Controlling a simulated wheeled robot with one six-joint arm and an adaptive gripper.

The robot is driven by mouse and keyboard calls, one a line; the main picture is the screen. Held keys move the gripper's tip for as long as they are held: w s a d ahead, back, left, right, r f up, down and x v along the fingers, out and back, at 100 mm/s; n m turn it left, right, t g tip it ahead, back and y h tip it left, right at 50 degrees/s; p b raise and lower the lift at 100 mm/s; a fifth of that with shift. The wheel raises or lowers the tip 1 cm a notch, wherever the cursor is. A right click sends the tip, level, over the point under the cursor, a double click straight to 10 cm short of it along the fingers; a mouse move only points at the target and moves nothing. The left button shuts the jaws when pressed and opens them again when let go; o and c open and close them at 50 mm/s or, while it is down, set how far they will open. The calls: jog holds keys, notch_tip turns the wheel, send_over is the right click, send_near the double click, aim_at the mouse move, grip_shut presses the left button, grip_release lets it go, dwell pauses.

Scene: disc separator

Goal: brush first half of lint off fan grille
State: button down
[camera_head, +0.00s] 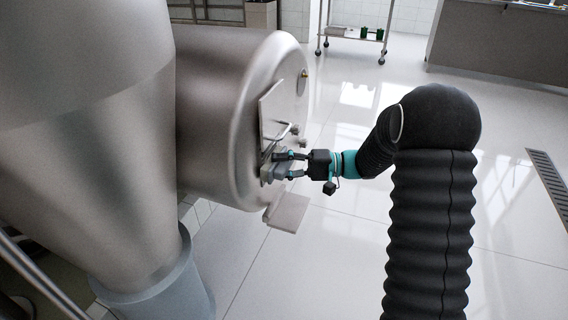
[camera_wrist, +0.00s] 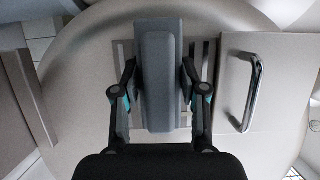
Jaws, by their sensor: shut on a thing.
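My gripper (camera_head: 284,165) reaches to the end face of the steel drum and is shut on a grey brush. In the wrist view my gripper (camera_wrist: 159,78) has one finger on each side of the long grey brush (camera_wrist: 158,60), which stands upright in the picture. The fan grille (camera_wrist: 207,60) is a slatted panel behind the brush. Its slats show as narrow strips on both sides, and its middle is hidden. In the head view the brush (camera_head: 268,174) is at the grille. I cannot tell whether it touches. No lint can be made out.
A flat panel with a bar handle (camera_wrist: 251,92) is just right of the grille. A flat plate (camera_head: 287,212) juts out below my gripper. A large steel cone (camera_head: 85,150) stands at the left. A trolley (camera_head: 350,35) is far back. The tiled floor at the right is mostly clear.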

jog(key=shift+w, duration=0.1)
jog(key=shift+w+d, duration=0.3)
jog(key=shift+w, duration=0.65)
jog(key=shift+w+d, duration=0.3)
jog(key=shift+w, duration=0.6)
jog(key=shift+d+b, duration=0.1)
jog(key=shift+b, duration=0.2)
jog(key=d, duration=0.2)
jog(key=s+d+b, duration=0.1)
jog(key=s+d, duration=0.1)
jog(key=d, duration=0.1)
jog(key=shift+d+b, duration=0.3)
jog(key=shift+s+d, duration=0.25)
jog(key=shift+d, duration=0.15)
jog(key=s+d+b, duration=0.1)
jog(key=s+d, duration=0.3)
jog(key=d, duration=0.7)
jog(key=shift+d, duration=0.15)
